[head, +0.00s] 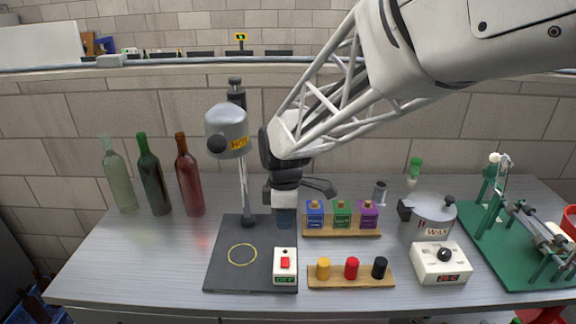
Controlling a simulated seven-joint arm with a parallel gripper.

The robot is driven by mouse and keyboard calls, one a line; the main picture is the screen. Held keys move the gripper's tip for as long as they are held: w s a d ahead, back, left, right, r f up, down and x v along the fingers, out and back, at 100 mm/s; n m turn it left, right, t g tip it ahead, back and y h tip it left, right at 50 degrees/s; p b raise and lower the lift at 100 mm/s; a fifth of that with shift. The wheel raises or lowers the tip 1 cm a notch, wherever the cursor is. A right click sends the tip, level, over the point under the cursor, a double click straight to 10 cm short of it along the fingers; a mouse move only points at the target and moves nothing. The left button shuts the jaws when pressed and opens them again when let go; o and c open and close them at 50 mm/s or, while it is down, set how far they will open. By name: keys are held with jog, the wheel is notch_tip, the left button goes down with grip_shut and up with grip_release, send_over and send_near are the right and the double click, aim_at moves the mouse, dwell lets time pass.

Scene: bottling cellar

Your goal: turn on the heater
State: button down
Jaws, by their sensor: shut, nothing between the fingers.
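The likely heater is a grey hood marked HOT (227,128), held on a post over a dark base plate (222,270) with a yellow ring drawn on it. A white switch box (285,267) with a red switch (285,263) stands at the plate's front right corner. Its small green display seems to read OFF. My gripper (285,222) points down above the back right of the plate, behind and above the switch box and apart from it. It is shut and empty. My arm comes in from the upper right.
Three bottles (150,178) stand at the left. Three coloured boxes (341,217) and a wooden rack with three caps (351,270) are right of the plate. A wax pot (428,216), a white dial box (440,263) and a green-based machine (520,240) stand further right. The table's front left is clear.

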aim_at(285, 262)
jog(key=f, duration=0.3)
jog(key=s+f, duration=0.1)
jog(key=f, duration=0.7)
jog(key=shift+s+f, duration=0.2)
jog(key=shift+f, duration=0.05)
jog(key=shift+f, duration=0.2)
jog(key=shift+w, duration=0.1)
jog(key=shift+w+r, duration=0.3)
jog(key=shift+w, duration=0.3)
jog(key=shift+r, duration=0.15)
dwell(0.4)
notch_tip(285, 262, up, 14)
jog(key=s, duration=0.1)
jog(key=shift+s, duration=0.35)
dwell(0.3)
dwell(0.3)
